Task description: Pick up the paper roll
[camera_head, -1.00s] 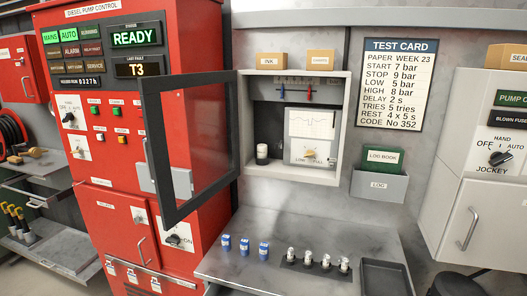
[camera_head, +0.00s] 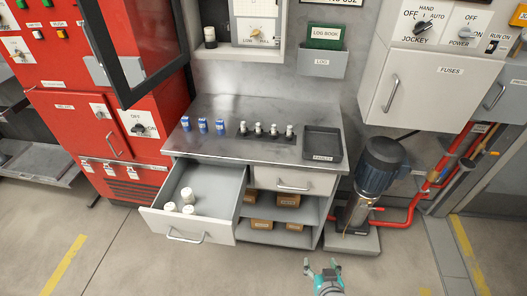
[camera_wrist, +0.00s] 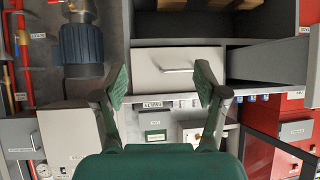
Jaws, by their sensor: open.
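Several small white rolls lie in an open drawer on the left under the bench (camera_head: 218,150). One paper roll (camera_head: 187,194) stands toward the back of the drawer, and two (camera_head: 170,207) (camera_head: 188,210) are near its front. The open drawer (camera_head: 205,198) has a bar handle on its front. Another small white roll (camera_head: 210,37) sits in the wall recorder cabinet. My gripper (camera_head: 322,265) is open and empty, low in front of the bench and well to the right of the drawer. In the wrist view my gripper (camera_wrist: 162,80) has its fingers spread, apart from everything.
Blue boxes (camera_head: 203,125), small upright bulbs (camera_head: 258,129) and a dark tray (camera_head: 322,143) are on the bench top. A closed drawer (camera_head: 293,180) and shelves with brown boxes are below. A pump motor (camera_head: 383,165) stands at right. The floor in front is clear.

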